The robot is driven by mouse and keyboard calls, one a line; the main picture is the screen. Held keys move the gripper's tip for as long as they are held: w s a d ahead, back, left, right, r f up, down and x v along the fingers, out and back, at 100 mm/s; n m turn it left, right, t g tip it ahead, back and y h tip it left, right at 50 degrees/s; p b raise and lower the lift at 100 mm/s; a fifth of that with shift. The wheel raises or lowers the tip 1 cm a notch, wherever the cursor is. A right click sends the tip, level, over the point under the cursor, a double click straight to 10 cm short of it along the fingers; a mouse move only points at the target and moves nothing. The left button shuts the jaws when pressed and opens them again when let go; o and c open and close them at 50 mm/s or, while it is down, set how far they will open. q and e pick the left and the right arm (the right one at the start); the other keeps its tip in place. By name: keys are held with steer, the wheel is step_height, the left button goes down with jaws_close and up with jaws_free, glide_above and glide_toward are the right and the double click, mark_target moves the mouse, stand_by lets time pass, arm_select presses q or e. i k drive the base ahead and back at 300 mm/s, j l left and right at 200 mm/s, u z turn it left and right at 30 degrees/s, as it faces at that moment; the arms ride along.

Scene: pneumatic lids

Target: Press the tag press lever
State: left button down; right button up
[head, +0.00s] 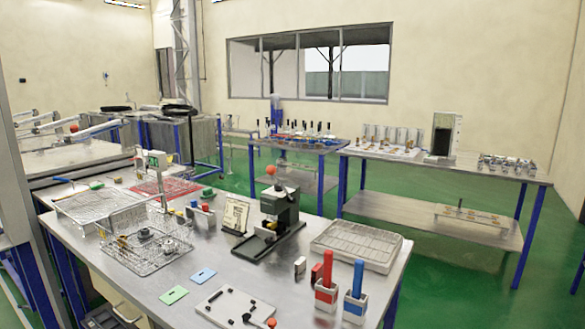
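The tag press (282,208) is a dark green machine standing on the near metal table, right of the table's middle in the head view. Its lever ends in a round red knob (271,170) at the top of the press. The lever's arm is small in the picture, and I cannot tell its exact angle. A dark base plate reaches from the press toward the front left. Neither of my grippers is in view, and nothing touches the press or its lever.
Left of the press stand a framed card (234,215) and a wire basket (150,262) with metal parts. A wire tray (356,246) lies to its right. In front are red (327,282) and blue (356,290) handled tools in holders and a white board (238,308). Bare tabletop lies between.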

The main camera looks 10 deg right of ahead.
mark_target(271, 170)
steer(key=i+l, duration=0.1)
steer(key=l, duration=0.5)
steer(key=i+l+u, duration=0.15)
steer(key=l, duration=1.15)
steer(key=i+l, duration=0.2)
steer(key=l, duration=0.2)
steer(key=i+l, duration=0.2)
steer(key=l, duration=0.15)
steer(key=i+l+u, duration=0.1)
steer(key=l, duration=0.25)
steer(key=i+l, duration=0.25)
steer(key=l, duration=0.15)
